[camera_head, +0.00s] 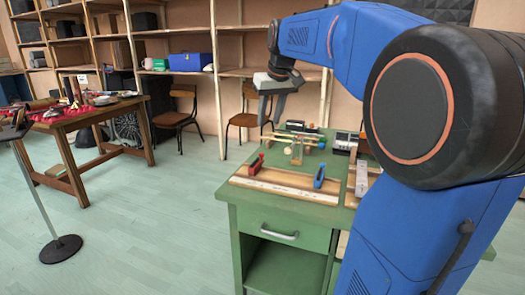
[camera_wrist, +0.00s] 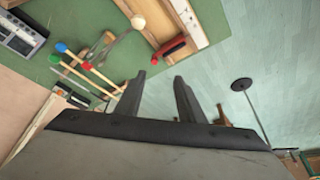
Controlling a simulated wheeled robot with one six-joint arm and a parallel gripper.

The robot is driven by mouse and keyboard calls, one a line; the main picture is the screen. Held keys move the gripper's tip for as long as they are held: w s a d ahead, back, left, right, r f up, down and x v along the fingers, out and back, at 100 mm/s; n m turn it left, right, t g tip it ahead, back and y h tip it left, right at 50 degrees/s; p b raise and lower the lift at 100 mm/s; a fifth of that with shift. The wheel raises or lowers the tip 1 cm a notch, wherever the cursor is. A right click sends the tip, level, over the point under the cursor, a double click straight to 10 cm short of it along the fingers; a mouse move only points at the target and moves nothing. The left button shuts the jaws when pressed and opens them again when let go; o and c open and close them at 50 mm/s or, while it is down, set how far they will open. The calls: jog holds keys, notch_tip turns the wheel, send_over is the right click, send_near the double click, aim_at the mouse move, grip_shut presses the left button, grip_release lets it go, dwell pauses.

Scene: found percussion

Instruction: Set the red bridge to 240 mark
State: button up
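The red bridge (camera_head: 256,164) stands at the left end of a long wooden board (camera_head: 285,188) on the green bench. A blue bridge (camera_head: 319,177) stands farther right on the same board. In the wrist view the red bridge (camera_wrist: 170,48) lies beyond my fingertips, close to the board's edge. My gripper (camera_head: 271,108) is above the back of the bench, up from the red bridge in the head view. In the wrist view its two fingers (camera_wrist: 160,82) are apart with nothing between them. The 240 mark cannot be read in either view.
Mallets with coloured heads (camera_wrist: 87,66), a pale ball (camera_wrist: 138,22) and a grey device (camera_wrist: 19,37) are on the bench. A microphone-like stand (camera_head: 61,249) and a table with red cloth (camera_head: 70,115) are at left. Chairs (camera_head: 180,108) stand behind. The floor between is clear.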

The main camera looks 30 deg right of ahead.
jog(key=w+d, duration=0.2)
send_near(262, 154)
jog(key=x, duration=0.7)
jog(key=shift+w+f, duration=0.2)
jog(key=shift+f, duration=0.15)
jog(key=shift+c, duration=0.5)
